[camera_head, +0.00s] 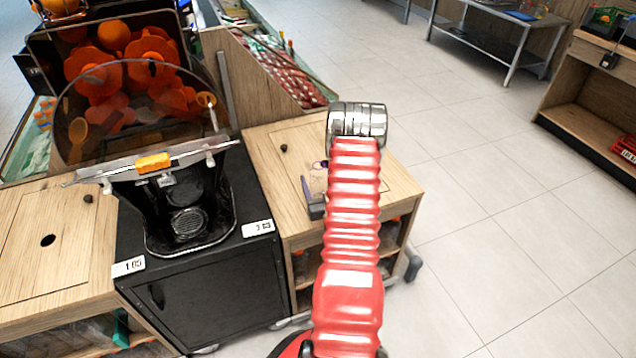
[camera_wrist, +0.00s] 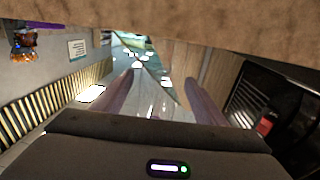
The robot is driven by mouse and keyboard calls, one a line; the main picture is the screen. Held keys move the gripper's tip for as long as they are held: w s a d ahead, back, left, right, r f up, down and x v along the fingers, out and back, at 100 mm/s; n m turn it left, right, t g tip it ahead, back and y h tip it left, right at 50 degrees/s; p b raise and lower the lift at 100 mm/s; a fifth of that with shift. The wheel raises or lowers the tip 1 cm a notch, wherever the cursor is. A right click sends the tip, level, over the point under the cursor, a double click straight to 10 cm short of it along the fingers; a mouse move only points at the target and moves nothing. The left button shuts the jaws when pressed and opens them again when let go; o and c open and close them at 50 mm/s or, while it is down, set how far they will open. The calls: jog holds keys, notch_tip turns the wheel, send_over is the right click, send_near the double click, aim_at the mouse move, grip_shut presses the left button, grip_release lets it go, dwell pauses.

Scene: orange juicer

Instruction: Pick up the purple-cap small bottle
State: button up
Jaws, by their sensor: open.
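In the wrist view, a small amber bottle (camera_wrist: 24,46) with a flat purple cap (camera_wrist: 38,25) shows at the upper left, partly cut by the edge. My gripper (camera_wrist: 162,84) is open, its two fingers apart with nothing gripped between them. The bottle lies off to the left of both fingers. In the head view, my red arm reaches over the wooden counter right of the juicer and hides much of my gripper. A small purple-rimmed item (camera_head: 319,165) shows beside my arm there; I cannot tell whether it is the bottle.
The black juicer (camera_head: 188,215) with oranges stands left of my arm. The wooden counter (camera_head: 275,180) has a shelf below holding items. A brown wooden edge (camera_wrist: 170,20) crosses the top of the wrist view. Tiled floor (camera_head: 480,220) is open to the right.

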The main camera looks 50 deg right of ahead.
aim_at(318, 161)
jog(key=shift+c, duration=0.6)
jog(key=c, duration=1)
jog(key=shift+r, duration=0.15)
jog(key=shift+r, duration=4.85)
